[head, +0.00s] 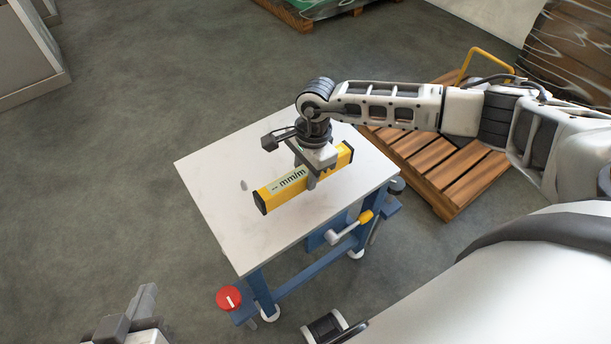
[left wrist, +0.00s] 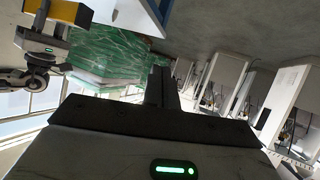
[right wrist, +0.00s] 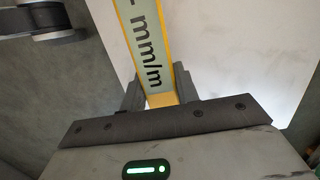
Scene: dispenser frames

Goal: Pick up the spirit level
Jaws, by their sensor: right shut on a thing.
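The yellow spirit level (head: 285,186) with black end caps and a pale "mm/m" label is over the white top of the small blue-framed table (head: 225,235). My right gripper (head: 308,178) comes down from above and is shut across its middle. In the right wrist view, the level (right wrist: 143,45) runs between the two fingers, with the white top behind it. I cannot tell for sure how much gap lies under the level. My left gripper (head: 138,308) is at the bottom left, away from the table; its fingers (left wrist: 159,85) look closed together and empty.
The table has a red knob (head: 229,298) at its front corner and a yellow-ended handle (head: 350,227) on its right side. A wooden pallet cart (head: 440,170) stands behind right. A grey cabinet (head: 25,55) is at the upper left. The floor left of the table is clear.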

